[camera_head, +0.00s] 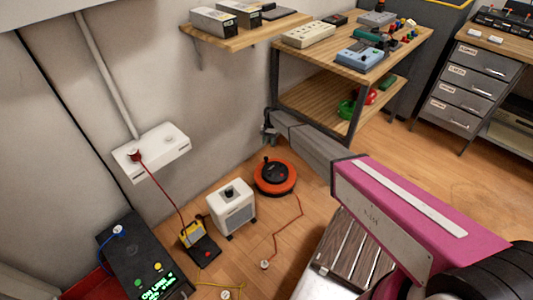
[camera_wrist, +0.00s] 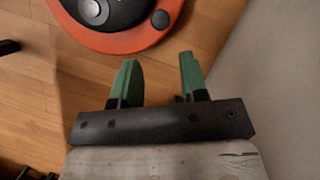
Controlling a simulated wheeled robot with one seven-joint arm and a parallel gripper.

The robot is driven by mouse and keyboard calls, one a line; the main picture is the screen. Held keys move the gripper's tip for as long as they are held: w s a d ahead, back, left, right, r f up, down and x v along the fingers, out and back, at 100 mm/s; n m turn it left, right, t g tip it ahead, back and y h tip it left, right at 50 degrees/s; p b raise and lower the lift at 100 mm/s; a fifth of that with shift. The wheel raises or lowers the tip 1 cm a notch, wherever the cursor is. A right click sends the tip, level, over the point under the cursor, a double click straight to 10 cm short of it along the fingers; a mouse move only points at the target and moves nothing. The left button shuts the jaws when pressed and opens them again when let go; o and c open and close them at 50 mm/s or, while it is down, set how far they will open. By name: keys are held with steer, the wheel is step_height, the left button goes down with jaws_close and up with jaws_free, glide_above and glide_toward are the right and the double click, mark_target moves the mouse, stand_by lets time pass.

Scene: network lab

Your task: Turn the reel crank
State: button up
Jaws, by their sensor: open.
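The reel (camera_head: 266,190) is a round orange disc with a black middle, on the wooden floor beside the wall. A red cord runs from it across the floor. In the wrist view the reel (camera_wrist: 98,43) is cut off by the top edge. A small dark round knob (camera_wrist: 160,19), which looks like the crank's handle, shows near its rim. My gripper (camera_wrist: 157,61) has two green fingers apart, with nothing between them. In that view the fingertips lie just below the reel's rim, not on the knob. In the head view my gripper (camera_head: 268,131) is behind the reel, near the wall.
A white box unit (camera_head: 232,210) stands left of the reel. A two-tier wooden shelf table (camera_head: 345,92) stands at the back. A slatted crate (camera_head: 352,258) is at front right. Open floor lies right of the reel.

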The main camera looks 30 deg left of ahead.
steer(key=x, duration=1)
steer(key=shift+s+f, duration=0.1)
steer(key=shift+f, duration=0.2)
jaws_close()
